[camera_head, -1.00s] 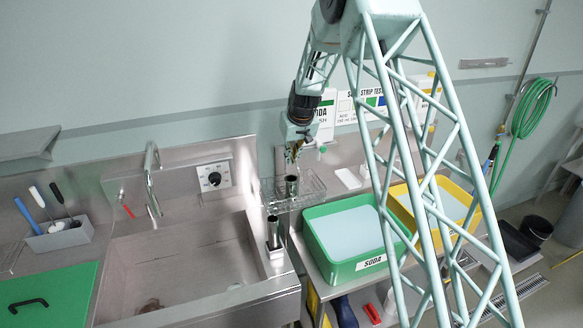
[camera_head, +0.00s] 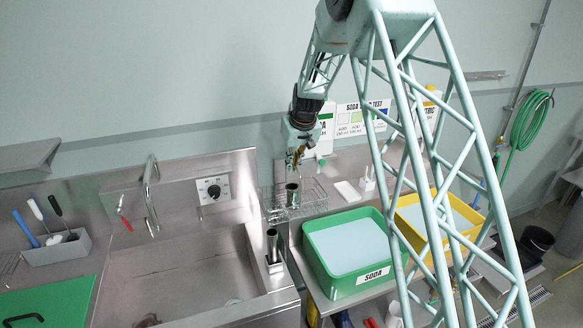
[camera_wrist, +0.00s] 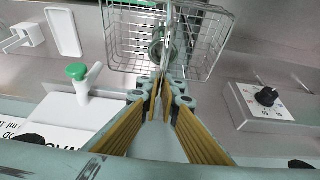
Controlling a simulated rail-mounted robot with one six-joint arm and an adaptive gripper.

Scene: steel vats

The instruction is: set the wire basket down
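The wire basket (camera_head: 315,198) is beside the sink's right edge and behind the green bin, with a dark steel cylinder (camera_head: 292,194) in it. My gripper (camera_head: 294,166) is directly above the basket, pointing down. In the wrist view the yellow-padded fingers of my gripper (camera_wrist: 163,80) come together on the upright handle of the basket (camera_wrist: 205,50). The steel cylinder (camera_wrist: 157,50) shows through the wires below. The basket looks level. Whether its bottom touches the counter, I cannot tell.
The sink (camera_head: 190,275) lies left, with a steel tube (camera_head: 272,246) in a holder at its right rim. The green SODA bin (camera_head: 347,279) and yellow bin (camera_head: 409,242) stand right. A white tray (camera_head: 347,191) and a green-topped valve (camera_wrist: 77,72) are near the basket.

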